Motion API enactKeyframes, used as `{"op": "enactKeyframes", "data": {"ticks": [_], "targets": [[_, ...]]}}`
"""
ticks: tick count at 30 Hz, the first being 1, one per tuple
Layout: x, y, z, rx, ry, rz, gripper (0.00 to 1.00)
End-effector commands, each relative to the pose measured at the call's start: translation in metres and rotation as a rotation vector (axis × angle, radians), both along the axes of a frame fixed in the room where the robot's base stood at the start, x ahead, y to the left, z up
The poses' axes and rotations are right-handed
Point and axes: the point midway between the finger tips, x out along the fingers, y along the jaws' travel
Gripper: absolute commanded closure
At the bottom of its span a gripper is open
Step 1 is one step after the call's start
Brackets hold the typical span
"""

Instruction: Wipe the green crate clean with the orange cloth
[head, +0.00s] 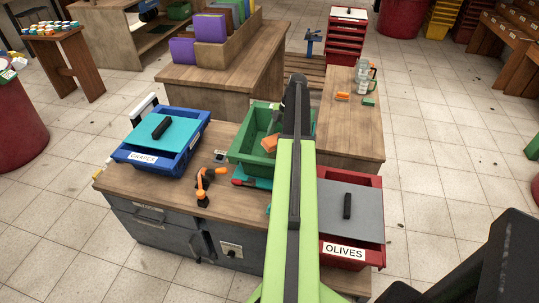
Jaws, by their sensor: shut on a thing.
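The green crate (239,154) stands on the wooden top of the grey workbench, with its open side up. My raised arm crosses in front of its right part and hides it. An orange cloth (269,143) shows inside the crate toward the near right, bunched up, its right side cut off by my arm. My gripper's fingers do not show; they are hidden behind my own green and black arm. I cannot see what touches the cloth, or any dirt on the crate.
A blue crate labelled GRAPES (184,163) stands at left, a red crate labelled OLIVES (373,258) at right, both with lids. An orange and black tool (203,186) lies before the green crate. Spray bottles (364,84) stand on the bench behind.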

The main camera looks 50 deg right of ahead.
Motion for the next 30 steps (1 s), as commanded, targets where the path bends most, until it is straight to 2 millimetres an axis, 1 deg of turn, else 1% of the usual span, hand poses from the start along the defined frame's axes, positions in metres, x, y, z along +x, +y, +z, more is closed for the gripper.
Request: {"op": "enactKeyframes", "data": {"ticks": [1, 6, 8, 10, 15, 19, 23, 30], "targets": [[0.000, 0.000, -0.022, 0.000, 0.000, 0.000, 0.74], [0.000, 0.000, -0.053, 0.000, 0.000, 0.000, 0.74], [0.000, 0.000, -0.059, 0.000, 0.000, 0.000, 0.74], [0.000, 0.000, -0.062, 0.000, 0.000, 0.000, 0.74], [0.001, 0.000, -0.061, 0.000, 0.000, 0.000, 0.74], [0.000, 0.000, -0.065, 0.000, 0.000, 0.000, 0.74], [-0.001, 0.000, -0.074, 0.000, 0.000, -0.002, 0.74], [-0.002, -0.001, -0.096, 0.000, 0.000, -0.004, 0.74]]}}
